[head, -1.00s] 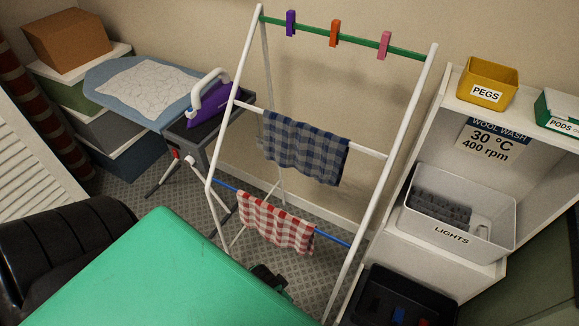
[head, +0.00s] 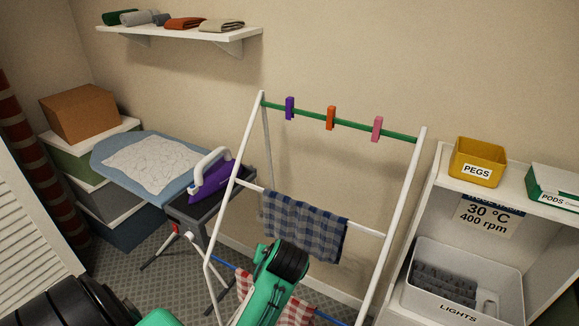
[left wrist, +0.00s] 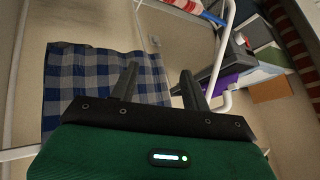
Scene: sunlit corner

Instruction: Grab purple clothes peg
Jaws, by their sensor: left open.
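The purple clothes peg (head: 290,108) is clipped on the green top rail (head: 348,122) of the white drying rack, near its left end. An orange peg (head: 331,118) and a pink peg (head: 377,129) are further right on the same rail. A green and black part of my arm reaches up in front of the rack's lower half in the head view, below the pegs; its fingers cannot be made out there. In the left wrist view my left gripper (left wrist: 159,69) is open and empty, with the blue checked cloth (left wrist: 85,80) behind it. The purple peg is not visible in that view.
The blue checked cloth also hangs on the rack's middle rail in the head view (head: 300,228). A red checked cloth (head: 296,308) hangs lower. A purple iron (head: 212,178) stands left, and a wall shelf (head: 185,35) is above. A yellow PEGS box (head: 477,162) is right. Wall behind the top rail is bare.

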